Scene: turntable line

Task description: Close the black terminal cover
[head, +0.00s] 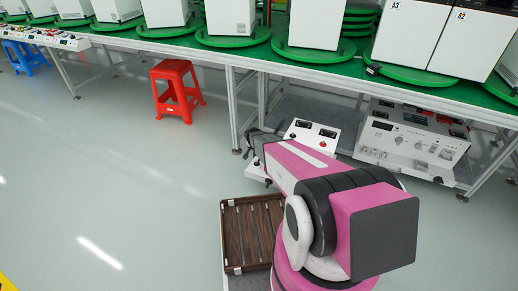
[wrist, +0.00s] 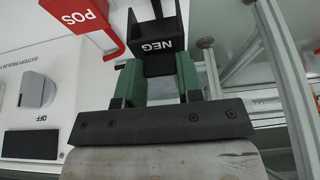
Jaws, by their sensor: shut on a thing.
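The black terminal cover (wrist: 174,42), marked NEG, is at the top middle of the wrist view. My gripper (wrist: 156,78) has green fingers on either side of the cover's near part and is shut on it. The cover's far part runs out of the top of the picture, and how far it stands open I cannot tell. A red terminal cover (wrist: 88,18), marked POS, is just to its left. In the head view my pink arm hides the black cover, and the fingertips cannot be made out.
A white battery panel (wrist: 50,60) with an OFF switch (wrist: 37,90) lies left of the gripper. Metal frame legs (wrist: 275,75) stand close on the right. In the head view are a green-topped bench (head: 290,62), a brown tray (head: 230,225), a red stool (head: 176,90) and open floor leftward.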

